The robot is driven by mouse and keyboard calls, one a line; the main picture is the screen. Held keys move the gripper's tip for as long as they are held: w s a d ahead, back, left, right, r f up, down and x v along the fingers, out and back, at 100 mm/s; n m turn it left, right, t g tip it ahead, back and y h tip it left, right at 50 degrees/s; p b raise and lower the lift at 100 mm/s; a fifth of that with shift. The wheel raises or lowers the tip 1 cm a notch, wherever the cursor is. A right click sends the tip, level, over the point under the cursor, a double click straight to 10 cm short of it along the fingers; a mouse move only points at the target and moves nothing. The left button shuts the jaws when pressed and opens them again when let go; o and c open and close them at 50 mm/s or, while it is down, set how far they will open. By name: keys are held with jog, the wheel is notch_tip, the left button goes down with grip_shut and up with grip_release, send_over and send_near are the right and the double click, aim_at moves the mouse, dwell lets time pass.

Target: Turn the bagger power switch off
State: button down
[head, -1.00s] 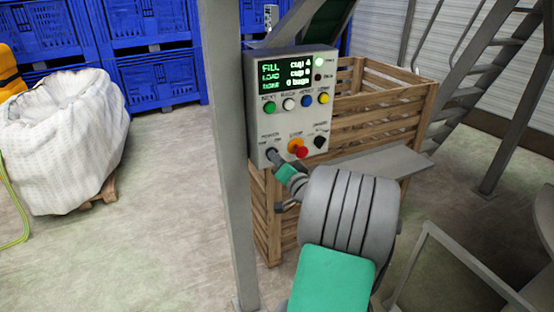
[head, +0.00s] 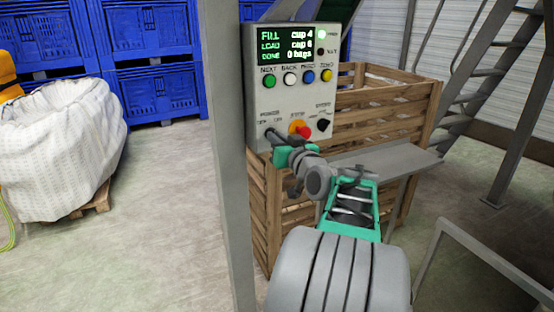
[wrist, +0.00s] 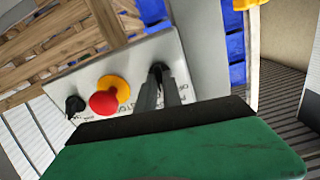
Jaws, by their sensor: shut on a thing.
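The bagger control box (head: 262,100) is a pale grey panel on a post, with its screen lit. The power switch (wrist: 159,68) is a dark knob at the panel's lower left in the head view, under the POWER label. My gripper (head: 272,137) reaches it from the front, and its fingers (wrist: 160,88) are shut on the knob in the wrist view. The fingers hide much of the knob, so I cannot tell which way it points. A red stop button (wrist: 103,103) on a yellow base and a black knob (wrist: 75,105) sit beside the switch.
Green, white, blue and yellow buttons (head: 290,78) line the panel above. A wooden crate (head: 380,104) stands behind the box, with a grey shelf (head: 390,160) at its front. A grey post (head: 232,200) rises just left. Open floor (head: 150,220) lies further left.

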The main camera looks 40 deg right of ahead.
jog(key=n+b, duration=1)
jog(key=b, duration=0.6)
jog(key=shift+f, duration=0.15)
jog(key=shift+n, duration=0.4)
jog(key=c, duration=1.5)
grip_release()
